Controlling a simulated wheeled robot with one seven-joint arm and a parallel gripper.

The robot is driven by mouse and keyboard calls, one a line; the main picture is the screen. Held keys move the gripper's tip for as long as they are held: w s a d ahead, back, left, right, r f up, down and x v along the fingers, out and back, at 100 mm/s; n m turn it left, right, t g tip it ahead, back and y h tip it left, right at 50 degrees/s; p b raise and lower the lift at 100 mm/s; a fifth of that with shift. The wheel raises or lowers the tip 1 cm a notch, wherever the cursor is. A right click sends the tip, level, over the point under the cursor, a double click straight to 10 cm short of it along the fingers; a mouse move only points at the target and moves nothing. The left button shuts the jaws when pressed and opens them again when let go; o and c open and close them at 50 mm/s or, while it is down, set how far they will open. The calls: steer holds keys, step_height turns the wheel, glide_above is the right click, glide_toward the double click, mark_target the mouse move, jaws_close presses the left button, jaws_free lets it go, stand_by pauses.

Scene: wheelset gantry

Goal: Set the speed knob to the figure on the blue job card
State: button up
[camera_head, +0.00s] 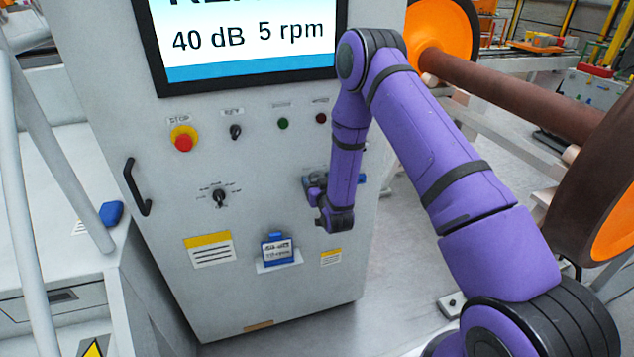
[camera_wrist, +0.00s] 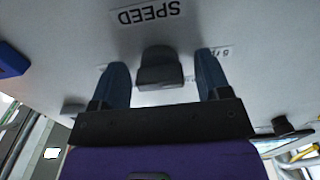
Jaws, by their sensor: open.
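The blue job card (camera_head: 278,250) sits on the lower front of the grey cabinet, with print too small to read surely. In the wrist view a dark speed knob (camera_wrist: 160,68) stands by an upside-down SPEED label (camera_wrist: 146,15). My gripper (camera_wrist: 162,63) is open, with one blue finger on each side of the knob and a gap visible on both sides. A scale mark shows partly behind the right finger, and I cannot tell where the knob points. In the head view my gripper (camera_head: 335,182) is at the cabinet's right part, and my arm hides the knob.
The screen (camera_head: 240,45) reads 40 dB 5 rpm. A red stop button (camera_head: 183,140), a key switch (camera_head: 235,131), a selector knob (camera_head: 220,197) and a door handle (camera_head: 138,187) stand out from the cabinet. A brown axle with orange wheels (camera_head: 530,95) lies at right.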

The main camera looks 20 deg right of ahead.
steer(key=c, duration=0.9)
steer(key=m, duration=0.5)
steer(key=shift+m, duration=0.4)
steer(key=m, duration=0.5)
steer(key=shift+m, duration=0.4)
steer(key=o, duration=0.9)
